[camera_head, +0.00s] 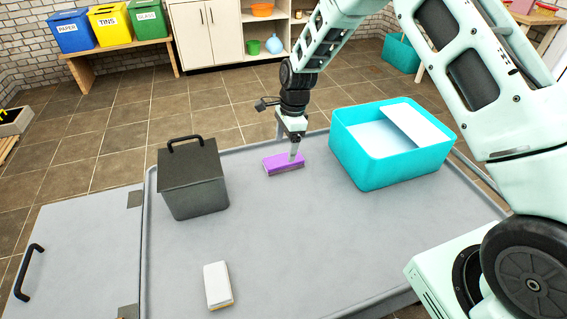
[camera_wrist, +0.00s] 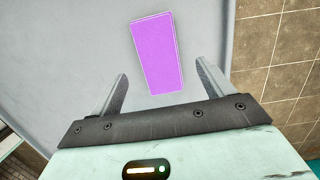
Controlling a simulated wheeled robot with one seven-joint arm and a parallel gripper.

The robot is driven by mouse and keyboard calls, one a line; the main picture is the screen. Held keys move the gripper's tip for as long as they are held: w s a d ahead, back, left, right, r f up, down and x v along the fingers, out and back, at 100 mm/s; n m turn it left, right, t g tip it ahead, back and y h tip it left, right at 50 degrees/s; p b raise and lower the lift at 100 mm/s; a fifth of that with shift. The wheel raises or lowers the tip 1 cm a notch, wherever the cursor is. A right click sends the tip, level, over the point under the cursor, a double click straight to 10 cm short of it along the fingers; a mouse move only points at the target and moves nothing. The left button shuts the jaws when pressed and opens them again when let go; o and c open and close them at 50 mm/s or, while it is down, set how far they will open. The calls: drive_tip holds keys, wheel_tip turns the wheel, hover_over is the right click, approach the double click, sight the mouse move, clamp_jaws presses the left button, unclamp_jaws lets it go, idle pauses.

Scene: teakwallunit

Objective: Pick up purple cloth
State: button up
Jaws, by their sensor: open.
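The purple cloth (camera_head: 283,164) is a flat, rectangular, block-like piece lying on the grey tabletop (camera_head: 270,235) near its far edge. In the wrist view the purple cloth (camera_wrist: 157,53) lies ahead of the fingers, roughly centred between them and slightly tilted. My gripper (camera_head: 294,155) is over the cloth's right part in the head view. In the wrist view my gripper (camera_wrist: 161,88) has its two fingers spread apart with nothing held between them. I cannot tell the exact height of the fingertips above the cloth.
A dark lidded box (camera_head: 192,182) stands to the left of the cloth. A teal tub (camera_head: 372,172) with a white panel stands to the right. A white block (camera_head: 217,284) lies near the front. The table's middle is clear. Coloured bins (camera_head: 107,25) stand far back.

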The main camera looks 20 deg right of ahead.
sight(284, 158)
drive_tip(key=f, duration=0.5)
drive_tip(key=shift+a+b, duration=0.25)
drive_tip(key=shift+b, duration=0.05)
drive_tip(key=c, duration=1.1)
drive_tip(key=shift+o, duration=0.2)
wheel_tip(284, 158, up, 10)
drive_tip(key=p, duration=0.1)
drive_tip(key=o, duration=0.4)
drive_tip(key=shift+c, duration=0.2)
drive_tip(key=c, duration=0.3)
